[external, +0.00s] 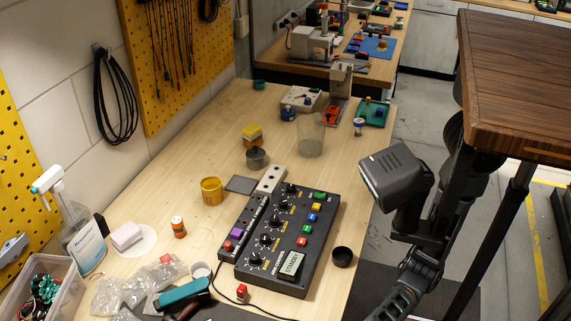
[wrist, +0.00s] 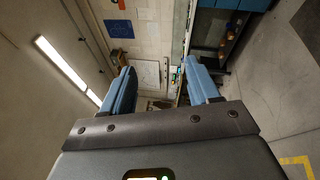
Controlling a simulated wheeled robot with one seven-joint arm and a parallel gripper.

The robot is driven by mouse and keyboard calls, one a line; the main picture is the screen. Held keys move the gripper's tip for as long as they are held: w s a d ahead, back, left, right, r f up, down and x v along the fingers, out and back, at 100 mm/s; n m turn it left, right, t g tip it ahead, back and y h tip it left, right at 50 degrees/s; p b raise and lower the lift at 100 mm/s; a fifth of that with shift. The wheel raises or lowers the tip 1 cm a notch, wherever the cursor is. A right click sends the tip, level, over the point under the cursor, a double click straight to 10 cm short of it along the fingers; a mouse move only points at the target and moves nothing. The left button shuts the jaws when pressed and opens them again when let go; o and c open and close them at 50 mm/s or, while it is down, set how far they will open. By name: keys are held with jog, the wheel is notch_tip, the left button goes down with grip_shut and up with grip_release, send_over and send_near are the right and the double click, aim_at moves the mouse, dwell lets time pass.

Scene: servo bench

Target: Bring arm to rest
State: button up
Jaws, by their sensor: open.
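In the wrist view my gripper (wrist: 160,85) is open. Its two blue fingers stand apart with nothing between them. It points away from the bench, and room walls and a ceiling light show past the fingers. In the external view my dark arm (external: 420,250) is folded at the right, beside the bench's right edge. Its grey end housing (external: 392,172) is raised, clear of the bench things. The fingers cannot be made out there. The black control panel (external: 285,240) with knobs and coloured buttons lies on the bench, its small display lit.
The wooden bench (external: 215,130) also holds a yellow cup (external: 211,190), a clear beaker (external: 310,135), a black round dish (external: 342,256) and a parts bin (external: 45,290). A brown wooden tabletop (external: 515,80) stands close to my arm at the right. Grey floor lies between.

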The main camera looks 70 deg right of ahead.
jog(key=s+d+f+m+t+b, duration=0.1)
jog(key=s+f+m+b, duration=0.2)
jog(key=f+m, duration=0.25)
jog(key=s+d+f+m+t+y+b, duration=0.1)
jog(key=s+f+m+b, duration=0.2)
jog(key=f, duration=0.4)
jog(key=s+d+f+m+t+b, duration=0.1)
jog(key=s+f+m+t+b, duration=0.15)
jog(key=f+m, duration=0.35)
jog(key=w+d+f+m+t+h+p, duration=0.2)
jog(key=w+d+m+t+h+p, duration=0.2)
jog(key=w+d+m+t, duration=0.75)
jog(key=w+d+m+t+h+p, duration=0.1)
jog(key=w+d+m+h, duration=0.25)
jog(key=d, duration=0.35)
jog(key=w+d+m+t+h+p, duration=0.1)
jog(key=w+d+m+h+p, duration=0.2)
jog(key=d, duration=0.4)
jog(key=s+d+r+m+t+h+p, duration=0.1)
jog(key=d+r+m+h, duration=0.2)
jog(key=d, duration=0.5)
jog(key=s+d+r+m+t+h+p, duration=0.1)
jog(key=s+d+r+m+h, duration=0.1)
jog(key=d, duration=0.7)
jog(key=s+d+r+m+t+h+p, duration=0.1)
jog(key=d+r+m+h, duration=0.3)
jog(key=d, duration=0.5)
notch_tip(320, 180, up, 3)
jog(key=shift+s+f, duration=0.15)
jog(key=shift+s, duration=0.2)
